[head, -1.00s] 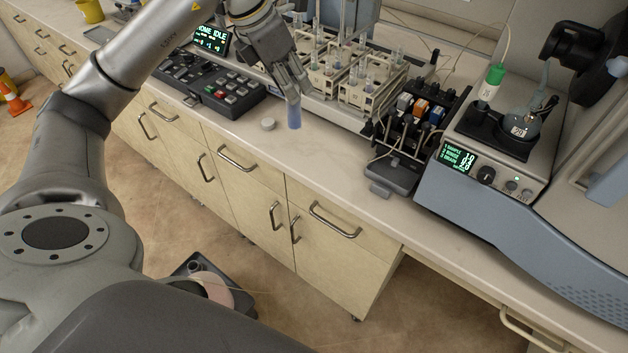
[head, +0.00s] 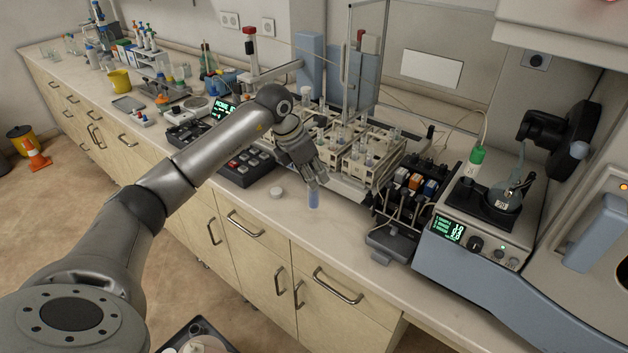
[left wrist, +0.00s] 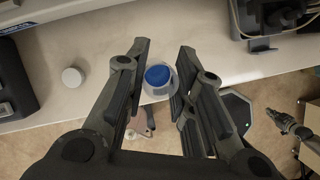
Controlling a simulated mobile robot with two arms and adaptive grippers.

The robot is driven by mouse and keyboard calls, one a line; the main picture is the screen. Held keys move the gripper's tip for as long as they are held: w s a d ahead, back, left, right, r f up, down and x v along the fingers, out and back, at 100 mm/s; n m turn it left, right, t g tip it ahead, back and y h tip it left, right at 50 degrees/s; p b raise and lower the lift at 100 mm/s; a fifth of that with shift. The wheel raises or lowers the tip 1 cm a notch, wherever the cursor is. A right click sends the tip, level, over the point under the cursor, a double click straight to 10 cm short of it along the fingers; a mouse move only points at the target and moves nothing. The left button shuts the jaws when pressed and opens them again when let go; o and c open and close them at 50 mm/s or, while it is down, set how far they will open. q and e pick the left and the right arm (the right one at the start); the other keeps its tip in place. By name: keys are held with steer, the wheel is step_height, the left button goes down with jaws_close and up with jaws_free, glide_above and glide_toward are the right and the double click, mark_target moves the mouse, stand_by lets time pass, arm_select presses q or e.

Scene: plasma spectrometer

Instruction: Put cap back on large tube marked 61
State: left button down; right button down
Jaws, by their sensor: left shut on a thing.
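In the left wrist view the round top of the tube (left wrist: 158,76), blue inside a pale rim, shows between the fingers of my left gripper (left wrist: 158,70). No cap shows on it, and no number is readable. A white round cap (head: 277,193) lies on the counter left of the tube; it also shows in the left wrist view (left wrist: 72,77). A small jointed part at that view's right looks like my right gripper (left wrist: 283,118).
Racks of small tubes (head: 362,160) stand behind the gripper. A black pump (head: 410,190) and the spectrometer (head: 480,235) stand to the right. The counter around the cap is clear.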

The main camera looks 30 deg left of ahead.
arm_select(q)
steer(key=shift+w+a+f, duration=0.3)
steer(key=shift+w+f, duration=0.25)
steer(key=shift+f, duration=0.15)
step_height(320, 180, down, 3)
steer(key=shift+r+p, duration=0.1)
steer(key=shift+p, duration=0.95)
steer(key=shift+f, duration=0.2)
steer(key=shift+f+b, duration=0.1)
steer(key=shift+b, duration=0.25)
steer(key=c, duration=1.5)
jaws_free()
steer(key=shift+o, duration=1.3)
